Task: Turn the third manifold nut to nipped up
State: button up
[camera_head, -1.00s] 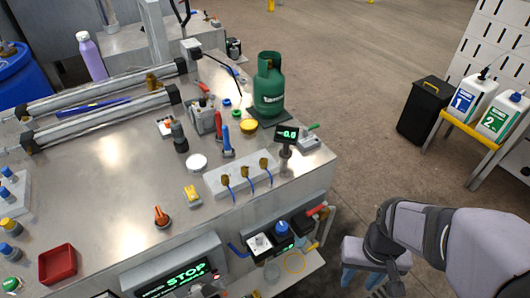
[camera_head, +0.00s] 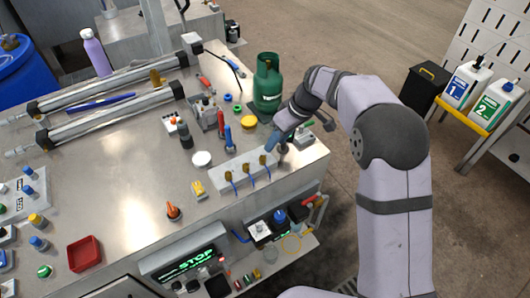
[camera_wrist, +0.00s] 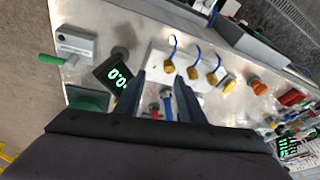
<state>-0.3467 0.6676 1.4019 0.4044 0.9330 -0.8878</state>
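The manifold is a pale block (camera_head: 217,183) on the bench with three brass nuts in a row, the left nut (camera_head: 228,176), middle nut (camera_head: 246,168) and right nut (camera_head: 263,160). Each has a blue hose. The wrist view shows the nuts ahead of my fingers and to the right, the closest one (camera_wrist: 168,67) being just beyond the fingertips. My gripper (camera_wrist: 160,76) is open with its fingers apart; nothing is gripped. In the head view my gripper (camera_head: 272,148) is beside the right nut. Numbering on the manifold is not readable. A small display (camera_wrist: 118,75) reads about 0.0.
Red and blue tools (camera_wrist: 153,108) show between my fingers, on the bench. A green gas bottle (camera_head: 267,85) stands behind my gripper. A grey block with a green lever (camera_wrist: 72,45) is left in the wrist view.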

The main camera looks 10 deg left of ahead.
aim_at(263, 158)
jog(key=n, duration=0.4)
jog(key=s+n, duration=0.1)
jog(key=n, duration=0.1)
jog(key=shift+s+a+r+g, duration=0.1)
jog(key=shift+a+r+g, duration=0.2)
jog(key=shift+a+r, duration=0.05)
jog(key=shift+f, duration=0.1)
jog(key=shift+p+x, duration=1.9)
jog(key=shift+x, duration=1.7)
jog(key=shift+a, duration=0.1)
grip_shut()
